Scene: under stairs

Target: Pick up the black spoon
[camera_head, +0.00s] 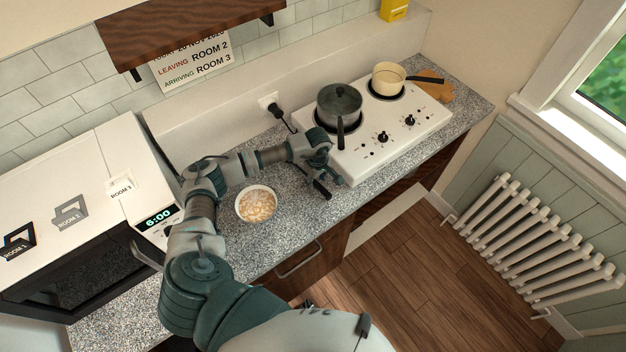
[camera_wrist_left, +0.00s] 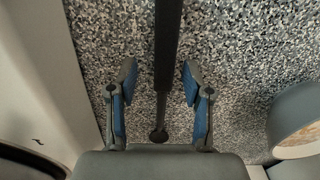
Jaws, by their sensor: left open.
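My left gripper (camera_head: 322,180) is low over the speckled countertop, between the white hob and the bowl. In the left wrist view the left gripper (camera_wrist_left: 160,80) is open, with its two blue-padded fingers apart. A long black object, which looks like the black spoon (camera_wrist_left: 168,45), runs between these fingers from the top edge down to a small rounded end. The fingers appear clear of it on both sides. In the head view the gripper hides most of that spot, and I cannot tell the spoon from the dark fingers. My right gripper is not in view.
A bowl of pale food (camera_head: 257,204) stands left of the gripper. The white hob (camera_head: 365,155) holds a lidded grey pot (camera_head: 338,103) and a cream pan (camera_head: 388,78). A microwave (camera_head: 85,215) is at the left. The countertop's front strip (camera_head: 385,178) is clear.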

